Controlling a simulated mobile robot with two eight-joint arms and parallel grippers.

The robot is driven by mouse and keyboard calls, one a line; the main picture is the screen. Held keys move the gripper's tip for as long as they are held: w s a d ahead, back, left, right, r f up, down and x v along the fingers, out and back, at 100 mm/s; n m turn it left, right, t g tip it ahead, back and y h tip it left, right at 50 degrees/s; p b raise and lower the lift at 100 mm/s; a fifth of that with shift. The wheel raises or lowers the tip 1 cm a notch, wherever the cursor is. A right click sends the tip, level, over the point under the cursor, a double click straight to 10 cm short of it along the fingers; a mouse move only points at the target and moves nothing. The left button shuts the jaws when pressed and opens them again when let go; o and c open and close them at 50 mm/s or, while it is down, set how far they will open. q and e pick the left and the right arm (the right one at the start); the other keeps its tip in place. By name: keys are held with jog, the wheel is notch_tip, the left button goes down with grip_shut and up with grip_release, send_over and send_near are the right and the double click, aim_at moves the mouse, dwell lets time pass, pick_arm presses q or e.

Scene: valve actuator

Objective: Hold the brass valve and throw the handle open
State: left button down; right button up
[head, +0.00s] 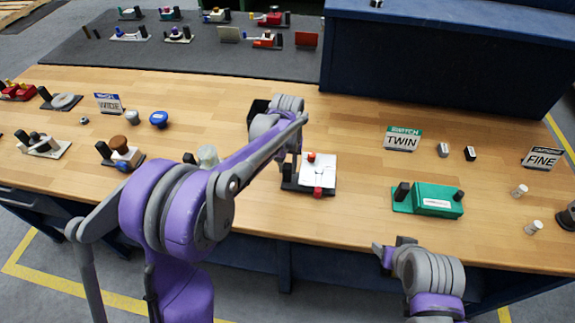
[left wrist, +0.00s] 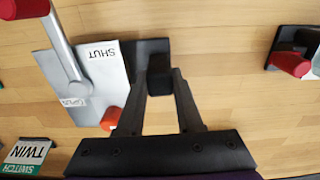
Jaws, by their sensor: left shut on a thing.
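The valve is a silver plate (head: 318,172) on a dark base at mid-bench. It also shows in the left wrist view (left wrist: 103,82), with SHUT and OPEN labels. I see no brass colour on it. Its silver handle (left wrist: 66,52) ends in a red knob (left wrist: 24,8) at the top left of that view; the knob is at the plate's near edge (head: 317,192) in the head view. An orange-red stop (left wrist: 110,119) is at a plate edge. My left gripper (left wrist: 161,80) is shut on the valve's black post (left wrist: 159,113). My right gripper (head: 383,256) hangs near the bench's front edge; its fingers are unclear.
A green device (head: 437,199) and the TWIN sign (head: 402,139) stand to the right. A device with a brown knob (head: 118,143) stands left. Another device with a red knob (left wrist: 291,64) shows right of the left wrist view. Bare wood surrounds the valve.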

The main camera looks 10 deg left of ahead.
jog(key=shift+c, duration=0.4)
dwell(1.0)
notch_tip(320, 180, up, 8)
jog(key=m+g, duration=0.6)
jog(key=m, duration=0.3)
send_over(318, 190)
jog(key=shift+f, duration=0.2)
notch_tip(318, 190, down, 11)
grip_shut()
